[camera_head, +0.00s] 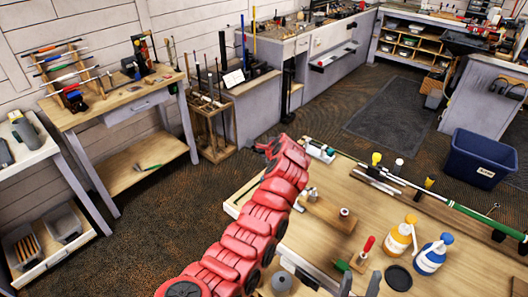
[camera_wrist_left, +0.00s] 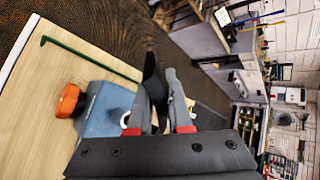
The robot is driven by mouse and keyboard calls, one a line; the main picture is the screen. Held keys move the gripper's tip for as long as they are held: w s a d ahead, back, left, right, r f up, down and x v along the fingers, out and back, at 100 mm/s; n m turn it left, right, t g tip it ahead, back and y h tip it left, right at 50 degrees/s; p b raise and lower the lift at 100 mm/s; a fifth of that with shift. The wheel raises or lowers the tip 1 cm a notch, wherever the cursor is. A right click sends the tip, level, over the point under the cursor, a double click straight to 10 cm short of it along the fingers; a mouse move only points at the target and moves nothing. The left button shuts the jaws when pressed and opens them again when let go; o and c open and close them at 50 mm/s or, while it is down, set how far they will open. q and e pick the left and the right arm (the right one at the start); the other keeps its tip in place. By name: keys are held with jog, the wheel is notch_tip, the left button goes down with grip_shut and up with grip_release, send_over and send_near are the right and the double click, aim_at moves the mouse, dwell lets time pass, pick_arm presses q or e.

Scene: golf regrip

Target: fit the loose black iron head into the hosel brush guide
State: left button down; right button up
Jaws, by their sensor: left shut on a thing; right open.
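My left gripper (camera_head: 268,148) is at the end of the red arm, over the far left edge of the wooden bench. In the left wrist view its fingers (camera_wrist_left: 158,112) are shut on a dark piece, which looks like the black iron head (camera_wrist_left: 153,76). A blue block with an orange knob (camera_wrist_left: 68,100) and a pale ring stands on the bench beside the fingers, apart from the held piece. It seems to be the pale blue device (camera_head: 320,151) in the head view. I cannot tell whether it is the brush guide. My right gripper (camera_head: 360,284) shows as two dark, spread prongs at the bottom edge.
A wooden block with pegs (camera_head: 327,211), a red-handled tool (camera_head: 367,245), an orange bottle (camera_head: 400,238) and a blue bottle (camera_head: 433,256) stand on the bench. Several shafts lie along its far side. A green bent rod (camera_wrist_left: 88,58) lies near the blue block.

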pick_arm(q)
jog(key=shift+r+p, duration=0.1)
jog(key=shift+p, duration=0.2)
dwell(0.7)
jog(key=shift+f+b, duration=0.9)
jog(key=shift+f, duration=1.15)
jog(key=c, duration=0.8)
grip_release()
jog(key=shift+o, duration=0.2)
jog(key=shift+s+d+r, duration=0.2)
jog(key=shift+s+d, duration=0.05)
jog(key=shift+s, duration=0.05)
jog(key=b+v, duration=0.5)
jog(key=v, duration=1.1)
jog(key=shift+s+r, duration=0.2)
jog(key=shift+s, duration=0.05)
